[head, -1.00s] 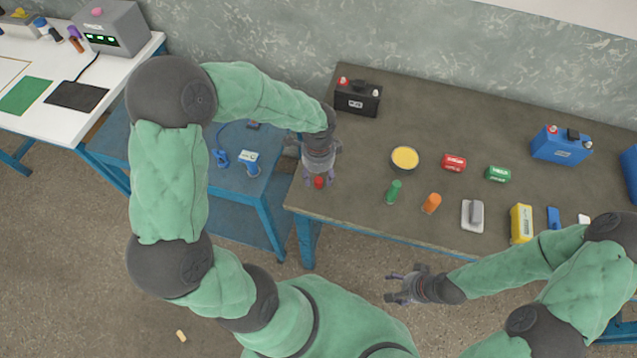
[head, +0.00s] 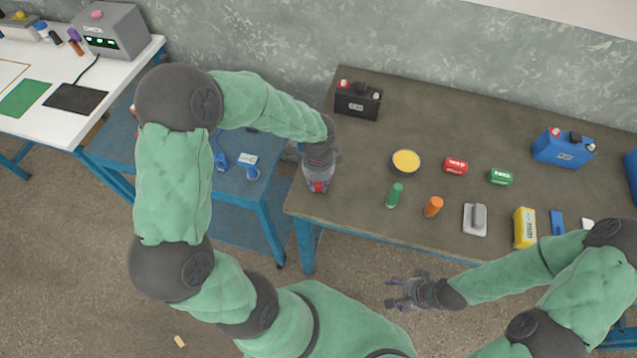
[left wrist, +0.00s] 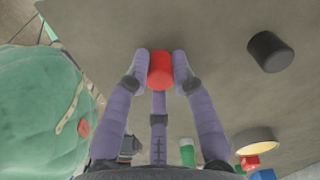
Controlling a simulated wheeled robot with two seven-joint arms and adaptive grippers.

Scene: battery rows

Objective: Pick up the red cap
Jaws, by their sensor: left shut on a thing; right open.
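The red cap (head: 319,187) is a small red cylinder at the left end of the brown table (head: 350,205). My left gripper (head: 318,182) is over it and shut on it. In the left wrist view the red cap (left wrist: 161,72) sits between the closed purple-grey fingers (left wrist: 160,62), with one finger on each side and a third beneath. I cannot tell whether it touches the table. My right gripper (head: 398,293) is open and empty, in front of the table's front edge.
A black cylinder (left wrist: 270,52) stands near the left gripper. A black battery (head: 358,100), yellow dish (head: 406,162), green cylinder (head: 395,196) and orange cylinder (head: 433,207) are on the table. A blue bench (head: 240,187) adjoins at left.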

